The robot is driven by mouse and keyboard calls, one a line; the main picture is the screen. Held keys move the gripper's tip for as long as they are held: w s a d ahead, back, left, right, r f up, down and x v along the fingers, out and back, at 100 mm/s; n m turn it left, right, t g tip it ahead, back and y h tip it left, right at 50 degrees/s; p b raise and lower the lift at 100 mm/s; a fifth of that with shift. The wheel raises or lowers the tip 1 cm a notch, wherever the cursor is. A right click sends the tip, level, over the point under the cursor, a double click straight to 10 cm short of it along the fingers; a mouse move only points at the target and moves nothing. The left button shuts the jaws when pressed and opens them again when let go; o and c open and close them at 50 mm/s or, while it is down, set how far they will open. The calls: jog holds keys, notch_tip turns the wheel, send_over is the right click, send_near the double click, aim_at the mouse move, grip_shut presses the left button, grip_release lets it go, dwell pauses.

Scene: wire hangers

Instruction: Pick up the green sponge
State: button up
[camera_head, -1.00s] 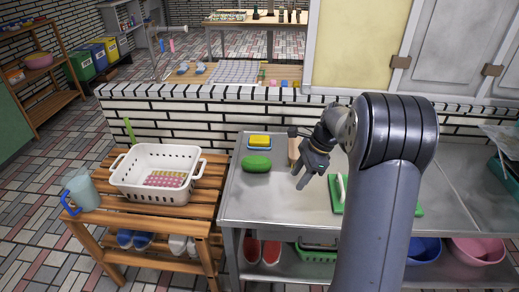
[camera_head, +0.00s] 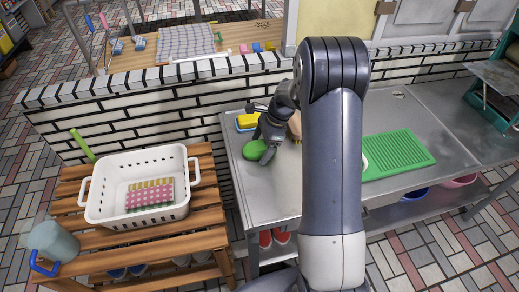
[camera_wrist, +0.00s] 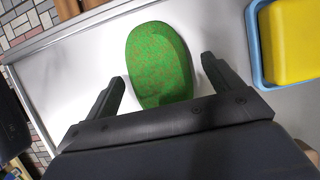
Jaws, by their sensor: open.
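The green sponge (camera_head: 254,150) lies on the metal counter, partly hidden by my gripper in the head view. In the wrist view the sponge (camera_wrist: 159,62) is an oval with reddish specks, its near end between my two open fingers. My gripper (camera_wrist: 162,80) is open and empty, with a finger on each side of the sponge's near part. The head view shows my gripper (camera_head: 266,149) low beside the sponge. I cannot tell whether either finger touches it.
A yellow sponge (camera_wrist: 294,40) in a blue dish (camera_wrist: 254,42) sits close to the right finger. A green ridged board (camera_head: 400,155) lies right of my arm. A white basket (camera_head: 137,210) stands on the wooden rack at left. The counter front (camera_head: 270,200) is clear.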

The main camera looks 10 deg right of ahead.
jog(key=shift+c, duration=0.5)
jog(key=c, duration=1)
jog(key=shift+o, duration=0.2)
